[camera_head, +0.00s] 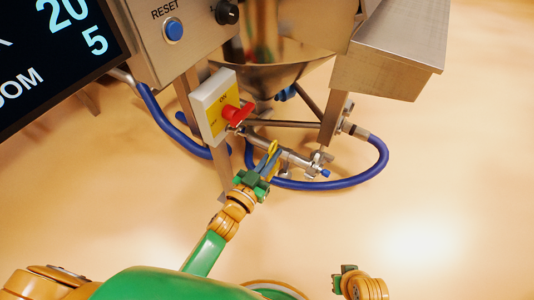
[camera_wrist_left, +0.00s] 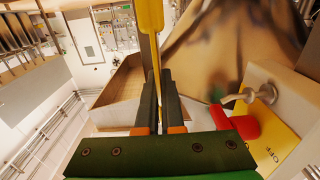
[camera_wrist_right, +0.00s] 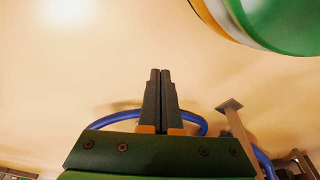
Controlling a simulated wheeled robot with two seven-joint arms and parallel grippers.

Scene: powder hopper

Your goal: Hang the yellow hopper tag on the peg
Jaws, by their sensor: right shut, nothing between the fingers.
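The yellow hopper tag (camera_head: 272,147) is in my left gripper (camera_head: 269,163), which is shut on it. In the left wrist view the tag (camera_wrist_left: 150,18) stands out past the fingertips, its thin edge running down between them. A short metal peg (camera_wrist_left: 238,97) with a round base sticks out of the pale switch box, to the right of the tag and apart from it. I cannot make out the peg in the head view. My right gripper (camera_head: 345,272) is low at the right, away from the machine. Its fingers (camera_wrist_right: 160,85) are shut and empty.
The switch box (camera_head: 208,105) with a red knob (camera_head: 238,113) is just up-left of my left gripper. Steel legs, a pipe with a valve (camera_head: 290,157) and a blue hose (camera_head: 365,175) lie close behind. A steel tray (camera_head: 390,50) is upper right. The floor in front is clear.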

